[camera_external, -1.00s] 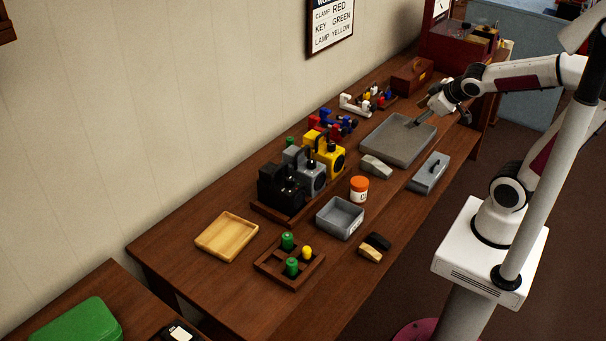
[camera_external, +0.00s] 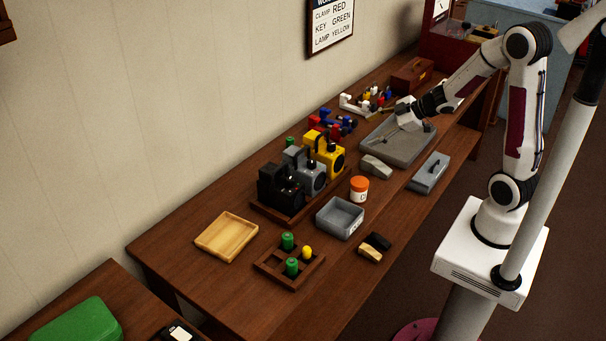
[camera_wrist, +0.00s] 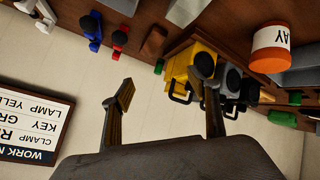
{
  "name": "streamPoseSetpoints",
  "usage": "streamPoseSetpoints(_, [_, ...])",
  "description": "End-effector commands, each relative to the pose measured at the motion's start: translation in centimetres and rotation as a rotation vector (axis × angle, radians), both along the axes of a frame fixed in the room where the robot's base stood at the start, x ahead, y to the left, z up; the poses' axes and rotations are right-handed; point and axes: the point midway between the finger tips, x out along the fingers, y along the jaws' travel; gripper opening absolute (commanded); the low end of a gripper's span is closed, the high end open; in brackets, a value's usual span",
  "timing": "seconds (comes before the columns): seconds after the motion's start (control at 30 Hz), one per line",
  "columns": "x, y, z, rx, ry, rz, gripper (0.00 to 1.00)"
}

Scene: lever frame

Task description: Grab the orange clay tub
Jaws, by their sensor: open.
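The orange clay tub is a white jar with an orange lid (camera_external: 359,189), upright on the bench in front of the lantern-like boxes, beside an open grey bin. In the wrist view the tub (camera_wrist: 270,48) shows at the upper right, with part of its label, "AY", readable. My gripper (camera_external: 387,138) is over the large grey tray, behind the tub, apart from it. In the wrist view the gripper (camera_wrist: 165,98) has its two fingers spread with nothing between them.
A grey wedge block (camera_external: 376,167) stands between the tray (camera_external: 425,150) and the tub. The yellow, grey and black boxes (camera_external: 325,157) stand left of the tub. An open grey bin (camera_external: 340,217) is in front. Bare bench lies right of the tub.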

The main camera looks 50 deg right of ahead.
Motion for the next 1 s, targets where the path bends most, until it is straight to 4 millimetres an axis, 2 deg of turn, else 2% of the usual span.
streamPoseSetpoints(0.1, [-0.1, 1.3, -2.0, 0.051, 0.012, 0.086, 0.6])
streamPoseSetpoints(0.27, [-1.0, 3.5, -4.2, 0.139, 0.024, 0.206, 0.6])
streamPoseSetpoints(0.5, [-3.6, 6.8, -6.6, 0.31, 0.048, 0.371, 0.6])
streamPoseSetpoints(0.8, [-7.2, 9.6, -7.5, 0.513, 0.069, 0.517, 0.6])
streamPoseSetpoints(1.0, [-8.0, 10.1, -7.4, 0.557, 0.072, 0.548, 0.6])
